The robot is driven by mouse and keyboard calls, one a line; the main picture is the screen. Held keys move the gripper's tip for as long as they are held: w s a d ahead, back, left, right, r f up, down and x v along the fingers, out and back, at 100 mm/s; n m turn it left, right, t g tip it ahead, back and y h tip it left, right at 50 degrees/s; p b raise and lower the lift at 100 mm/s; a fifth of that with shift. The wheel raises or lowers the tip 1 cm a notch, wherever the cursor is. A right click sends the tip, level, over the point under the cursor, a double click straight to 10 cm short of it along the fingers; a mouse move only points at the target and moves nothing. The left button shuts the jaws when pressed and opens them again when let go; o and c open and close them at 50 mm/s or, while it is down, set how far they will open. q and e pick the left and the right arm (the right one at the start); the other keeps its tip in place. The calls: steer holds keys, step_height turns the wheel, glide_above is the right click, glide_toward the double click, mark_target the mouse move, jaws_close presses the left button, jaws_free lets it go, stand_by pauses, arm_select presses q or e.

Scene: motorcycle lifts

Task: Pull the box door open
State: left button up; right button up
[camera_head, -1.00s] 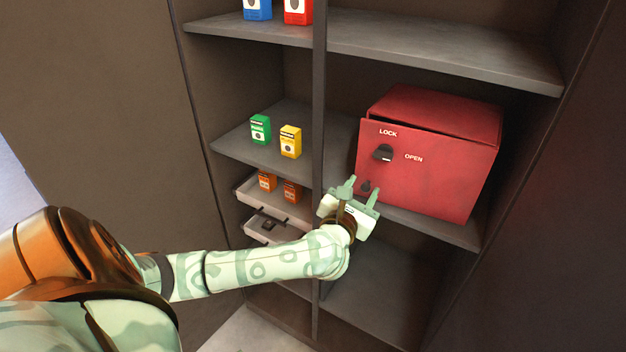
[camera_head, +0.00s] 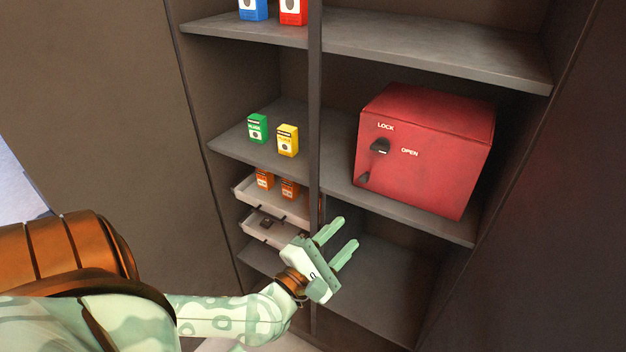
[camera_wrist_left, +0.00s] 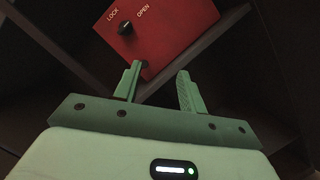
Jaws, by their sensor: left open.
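The red box (camera_head: 430,170) stands on the middle right shelf, with its front door looking shut and flush. A black knob (camera_head: 380,146) sits on the door between the words LOCK and OPEN. A small dark handle (camera_head: 363,180) is at the door's lower left corner. My left gripper (camera_head: 347,232) is open and empty, below the box and apart from it, fingers pointing up and right. The left wrist view shows the red box (camera_wrist_left: 175,30) and knob (camera_wrist_left: 125,28) beyond the open fingers (camera_wrist_left: 160,70). My right gripper is not in view.
The grey shelf edge (camera_head: 410,215) runs just under the box. A vertical post (camera_head: 316,120) divides the cabinet. Green (camera_head: 257,128) and yellow (camera_head: 288,140) small boxes stand left of it, above trays (camera_head: 262,228). Free room lies below the box's shelf.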

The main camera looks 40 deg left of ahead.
arm_select(q)
steer(key=s+a+f+m+g+h, duration=0.1)
steer(key=f+m+g, duration=0.1)
steer(key=f+m, duration=0.5)
steer(key=s+a+f+m+g+h, duration=0.1)
steer(key=f+m+g, duration=0.1)
steer(key=f+m, duration=0.5)
steer(key=s+a+f+m+g+h+p, duration=0.1)
steer(key=s+f+m+g, duration=0.1)
steer(key=f+m, duration=0.5)
step_height(320, 180, down, 5)
steer(key=shift+r+g, duration=0.1)
steer(key=shift+g, duration=0.3)
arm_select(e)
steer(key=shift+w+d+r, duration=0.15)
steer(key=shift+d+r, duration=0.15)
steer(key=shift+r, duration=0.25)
arm_select(q)
steer(key=shift+d, duration=0.1)
